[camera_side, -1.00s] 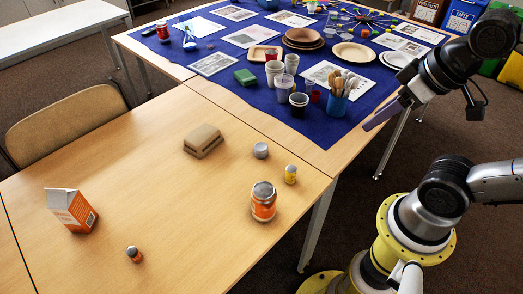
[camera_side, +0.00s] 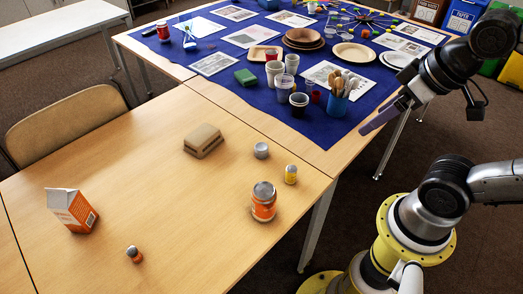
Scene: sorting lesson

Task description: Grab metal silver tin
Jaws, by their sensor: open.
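A small silver tin (camera_side: 261,150) stands on the wooden table, between a brown carton and a small yellow container. It is upright, with nothing touching it. My gripper (camera_side: 380,118) is at the right, above the table's right edge and well apart from the tin. Its fingers show side-on as a dark, pointed shape, and it is open with nothing seen in it.
Near the tin are a brown clamshell carton (camera_side: 203,140), a yellow container (camera_side: 290,174) and an orange jar (camera_side: 263,201). An orange-white carton (camera_side: 71,209) and a small orange bottle (camera_side: 134,254) stand leftward. A blue cloth (camera_side: 262,97) holds cups, plates and papers behind.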

